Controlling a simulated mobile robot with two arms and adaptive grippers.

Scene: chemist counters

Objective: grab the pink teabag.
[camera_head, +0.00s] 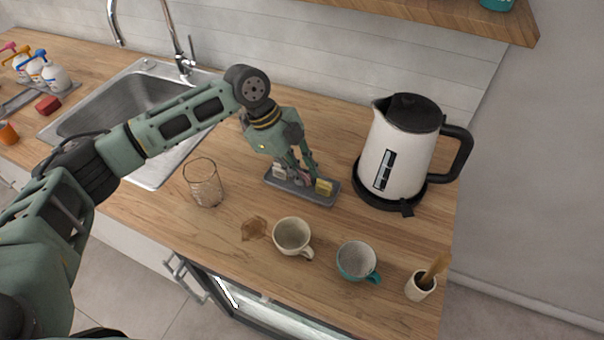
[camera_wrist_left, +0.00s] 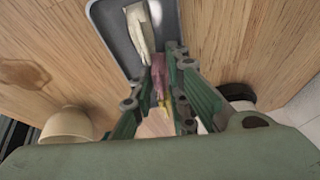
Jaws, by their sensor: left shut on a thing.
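The pink teabag (camera_wrist_left: 158,76) is between the fingers of my left gripper (camera_wrist_left: 160,66) in the left wrist view. In the head view my left gripper (camera_head: 305,176) reaches down over the grey tray (camera_head: 315,200), shut on the pink teabag, which is mostly hidden by the fingers. A yellow teabag (camera_head: 324,187) is at the tray's right end. A white teabag (camera_head: 279,171) is at its left end, and it also shows in the wrist view (camera_wrist_left: 139,32). I cannot tell whether the pink teabag still touches the tray. My right gripper is not in view.
A white kettle (camera_head: 398,150) stands right of the tray. A cream cup (camera_head: 292,236), a teal cup (camera_head: 357,261) and a small pot (camera_head: 420,286) are in front. A glass (camera_head: 204,184) stands left, near the sink (camera_head: 140,95). Bare counter lies between tray and cups.

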